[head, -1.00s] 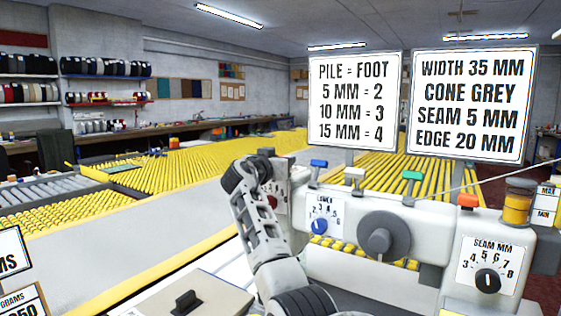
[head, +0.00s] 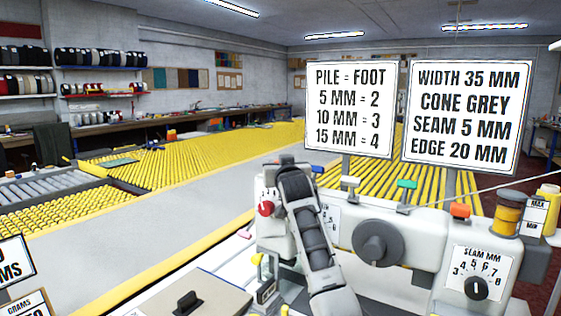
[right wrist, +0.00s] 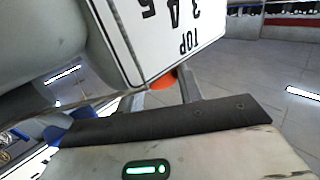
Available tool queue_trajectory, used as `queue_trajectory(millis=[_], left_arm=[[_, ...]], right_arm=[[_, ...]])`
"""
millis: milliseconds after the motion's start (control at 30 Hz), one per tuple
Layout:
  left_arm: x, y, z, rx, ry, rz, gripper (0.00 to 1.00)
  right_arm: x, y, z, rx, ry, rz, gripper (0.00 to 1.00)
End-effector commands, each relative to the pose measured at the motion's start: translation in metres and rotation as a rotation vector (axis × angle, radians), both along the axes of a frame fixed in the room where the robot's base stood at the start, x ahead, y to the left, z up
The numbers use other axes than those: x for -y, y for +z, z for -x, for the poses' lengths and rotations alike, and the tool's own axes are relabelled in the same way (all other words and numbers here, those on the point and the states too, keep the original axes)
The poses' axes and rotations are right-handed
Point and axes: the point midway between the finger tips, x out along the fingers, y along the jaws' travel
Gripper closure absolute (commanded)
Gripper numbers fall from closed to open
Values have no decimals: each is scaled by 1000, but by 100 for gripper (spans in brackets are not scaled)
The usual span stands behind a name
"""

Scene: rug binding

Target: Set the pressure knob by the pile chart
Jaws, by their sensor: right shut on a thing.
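The sewing machine (head: 420,236) fills the right of the head view. A red knob (head: 265,208) sits on its left end, beside my right arm. In the right wrist view, my right gripper (right wrist: 162,90) is shut on an orange-red knob (right wrist: 162,79) under a white dial plate (right wrist: 160,30), which reads TOP, 3, 4, 5 upside down. I cannot tell whether this is the same red knob; my arm hides the fingers in the head view. The pile chart (head: 351,110) reads 5 MM = 2, 10 MM = 3, 15 MM = 4. My left gripper is out of view.
A second sign (head: 462,115) gives width, cone, seam and edge. The machine bears a large grey handwheel (head: 378,243), a seam dial (head: 477,288) and a thread cone (head: 508,212). A partly hidden dial plate (head: 331,218) lies right of my arm. Yellow roller tables (head: 200,160) stretch behind.

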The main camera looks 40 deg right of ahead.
Motion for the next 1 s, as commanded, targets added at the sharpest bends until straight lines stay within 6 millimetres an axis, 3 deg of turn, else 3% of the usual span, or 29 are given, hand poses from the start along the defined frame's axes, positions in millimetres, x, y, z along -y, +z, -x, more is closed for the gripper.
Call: queue_trajectory(millis=[633,667,700,1000], left_arm=[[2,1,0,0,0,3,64],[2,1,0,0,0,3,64],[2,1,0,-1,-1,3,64],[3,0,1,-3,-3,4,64]], right_arm=[[1,0,0,-1,55,-1,86],[1,0,0,-1,55,-1,55],[1,0,0,-1,55,-1,44],[0,-1,1,0,55,-1,42]])
